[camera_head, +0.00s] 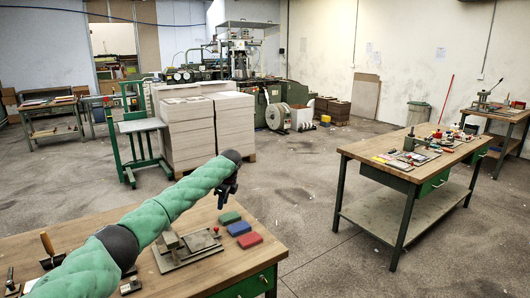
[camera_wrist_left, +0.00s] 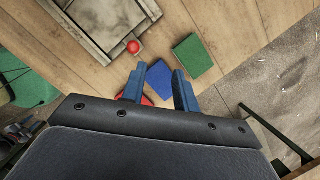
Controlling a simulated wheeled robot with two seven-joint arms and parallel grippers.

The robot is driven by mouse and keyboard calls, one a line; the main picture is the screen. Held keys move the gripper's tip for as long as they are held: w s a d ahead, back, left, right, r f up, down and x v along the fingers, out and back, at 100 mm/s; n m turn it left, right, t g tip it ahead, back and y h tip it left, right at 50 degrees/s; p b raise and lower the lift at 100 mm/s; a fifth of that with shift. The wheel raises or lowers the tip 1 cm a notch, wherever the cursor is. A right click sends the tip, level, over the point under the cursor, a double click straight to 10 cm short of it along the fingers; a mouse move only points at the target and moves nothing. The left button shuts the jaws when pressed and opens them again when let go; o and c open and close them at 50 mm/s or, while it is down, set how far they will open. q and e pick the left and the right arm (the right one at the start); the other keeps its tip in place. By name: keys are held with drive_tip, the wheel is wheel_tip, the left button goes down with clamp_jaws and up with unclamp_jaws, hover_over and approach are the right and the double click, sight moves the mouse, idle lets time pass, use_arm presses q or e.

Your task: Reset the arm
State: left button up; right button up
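My left arm reaches in from the left in the head view, and its gripper (camera_head: 226,190) hangs over the far right part of the near workbench (camera_head: 90,226). In the left wrist view the two blue fingers of the left gripper (camera_wrist_left: 158,88) stand apart with nothing held between them. Below them on the bench lie a blue block (camera_wrist_left: 161,82), a green block (camera_wrist_left: 192,57) and a red block (camera_wrist_left: 146,100) partly hidden by a finger. The same blocks show in the head view as green (camera_head: 230,217), blue (camera_head: 239,228) and red (camera_head: 250,240). My right gripper is not in view.
A metal fixture (camera_head: 190,250) with a red knob sits on the bench beside the blocks. Hand tools (camera_head: 48,250) lie at the bench's left. A second workbench (camera_head: 356,152) stands to the right. Paper stacks (camera_head: 187,135) stand behind. Open floor (camera_head: 300,200) lies between the benches.

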use_arm(q)
drive_tip(key=d+r+n+t+h, duration=0.1)
drive_tip(key=d+r+n+t, duration=0.3)
drive_tip(key=r, duration=0.4)
drive_tip(key=d+r+n+t, duration=0.2)
drive_tip(key=d+r+n, duration=0.1)
drive_tip(key=d+r, duration=0.4)
drive_tip(key=s+d+n+t+h, duration=0.2)
drive_tip(key=s+d+n+t, duration=0.1)
drive_tip(key=s+d+n, duration=0.25)
drive_tip(key=s+a+f+n+g, duration=0.15)
drive_tip(key=s+a+f, duration=0.35)
drive_tip(key=s+f, duration=0.85)
drive_tip(key=s+a+f+n+g, duration=0.1)
drive_tip(key=s+a+f+n, duration=0.25)
drive_tip(key=s+f, duration=0.95)
drive_tip(key=s+a+f+n+g, duration=0.15)
drive_tip(key=s+a+f, duration=0.45)
drive_tip(key=s+f, duration=0.7)
drive_tip(key=s+f+g, duration=0.2)
drive_tip(key=s+f, duration=0.8)
drive_tip(key=s, duration=0.4)
drive_tip(key=s+f+g, duration=0.3)
drive_tip(key=s+f, duration=0.7)
drive_tip(key=s, duration=0.4)
drive_tip(key=shift+a, duration=0.3)
drive_tip(key=shift+a+f, duration=0.1)
